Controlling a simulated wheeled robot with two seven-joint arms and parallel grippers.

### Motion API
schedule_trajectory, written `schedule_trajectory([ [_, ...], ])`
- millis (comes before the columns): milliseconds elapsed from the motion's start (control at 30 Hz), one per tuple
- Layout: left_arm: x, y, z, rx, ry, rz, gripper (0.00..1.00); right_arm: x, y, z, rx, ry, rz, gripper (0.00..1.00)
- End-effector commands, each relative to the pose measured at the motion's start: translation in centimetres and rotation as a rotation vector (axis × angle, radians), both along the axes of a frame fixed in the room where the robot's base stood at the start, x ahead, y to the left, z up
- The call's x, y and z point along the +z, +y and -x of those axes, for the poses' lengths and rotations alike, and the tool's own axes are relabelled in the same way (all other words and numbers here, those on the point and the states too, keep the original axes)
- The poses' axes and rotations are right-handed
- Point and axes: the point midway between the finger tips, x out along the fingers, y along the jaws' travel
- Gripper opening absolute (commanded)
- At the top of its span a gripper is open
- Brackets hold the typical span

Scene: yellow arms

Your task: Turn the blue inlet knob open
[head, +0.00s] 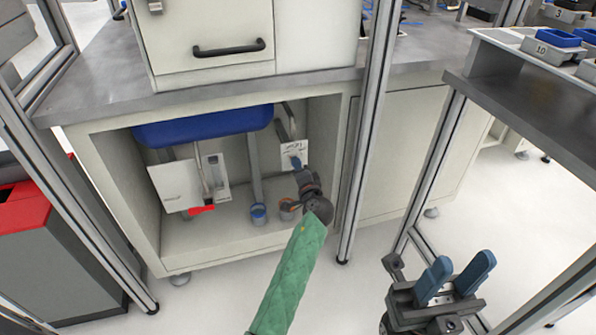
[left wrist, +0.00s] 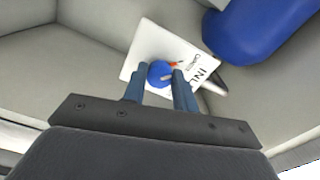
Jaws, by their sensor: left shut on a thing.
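The blue inlet knob (left wrist: 158,72) sits on a white label plate (left wrist: 145,48) with partly hidden lettering and a small red mark. In the left wrist view my left gripper (left wrist: 160,84) has one blue finger on each side of the knob and is shut on it. In the head view my left gripper (head: 295,163) reaches into the open cabinet in front of the white plate (head: 291,146); the knob is mostly hidden there. My right gripper (head: 455,277) is outside the cabinet at lower right, open and empty, with its blue fingers apart.
A blue basin (head: 200,126) hangs under the counter, left of the plate. A white box (head: 175,185) with a red handle (head: 201,210) and a blue-collared pipe (head: 258,211) stand inside the cabinet. A metal post (head: 362,140) rises just right of my left arm.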

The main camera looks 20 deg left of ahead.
Motion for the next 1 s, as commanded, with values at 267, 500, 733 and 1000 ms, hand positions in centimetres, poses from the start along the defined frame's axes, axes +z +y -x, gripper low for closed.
schedule_trajectory([
  [267,-0.3,0.04,0.1,0.001,-0.006,0.017,0.05,0.14,0.24,0.03,0.011,-0.008,-0.007,0.36],
  [500,-0.31,0.04,0.1,0.002,-0.005,0.016,0.3,0.03,0.16,0.01,0.007,-0.004,-0.007,0.36],
  [733,-0.17,0.02,0.06,0.0,-0.008,0.015,0.5,0.03,0.11,-0.03,0.005,-0.003,-0.006,0.36],
  [1000,-0.13,-0.42,0.63,0.0,-0.007,0.016,0.5,0.16,0.1,-0.03,0.004,-0.003,-0.005,0.36],
])
